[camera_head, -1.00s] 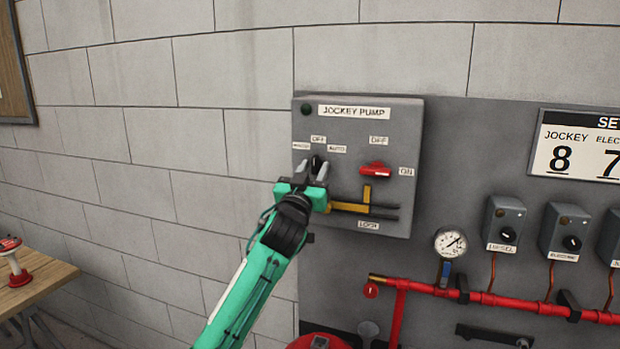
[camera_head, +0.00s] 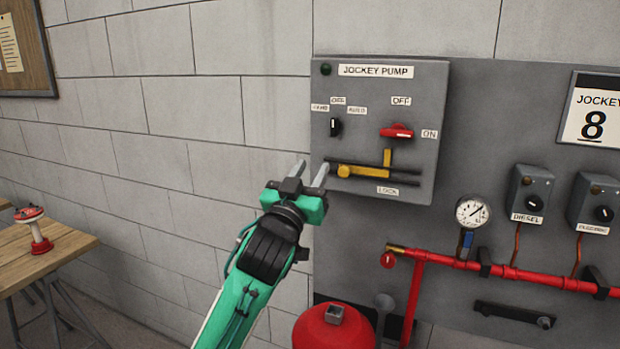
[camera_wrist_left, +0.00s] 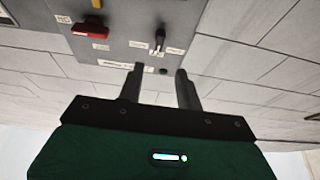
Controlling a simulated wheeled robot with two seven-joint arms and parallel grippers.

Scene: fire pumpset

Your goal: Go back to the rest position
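My left gripper (camera_head: 311,174) is at the lower left edge of the grey jockey pump panel (camera_head: 428,110) in the head view. Its two fingers are apart with nothing between them. In the left wrist view the open fingers (camera_wrist_left: 158,85) point toward the panel (camera_wrist_left: 130,20). The black selector knob (camera_head: 335,127) stands clear of the gripper, up and to its right. The red switch (camera_head: 396,131) has its handle toward the ON label. A yellow lever (camera_head: 387,160) sits at the lock bars. My right gripper is out of view.
Red piping (camera_head: 520,274) with a pressure gauge (camera_head: 472,212) runs along the lower right. A red cylinder (camera_head: 335,330) stands below the panel. A wooden table (camera_head: 60,250) with a red-and-white object (camera_head: 34,229) is at left. The block wall (camera_head: 185,130) between is bare.

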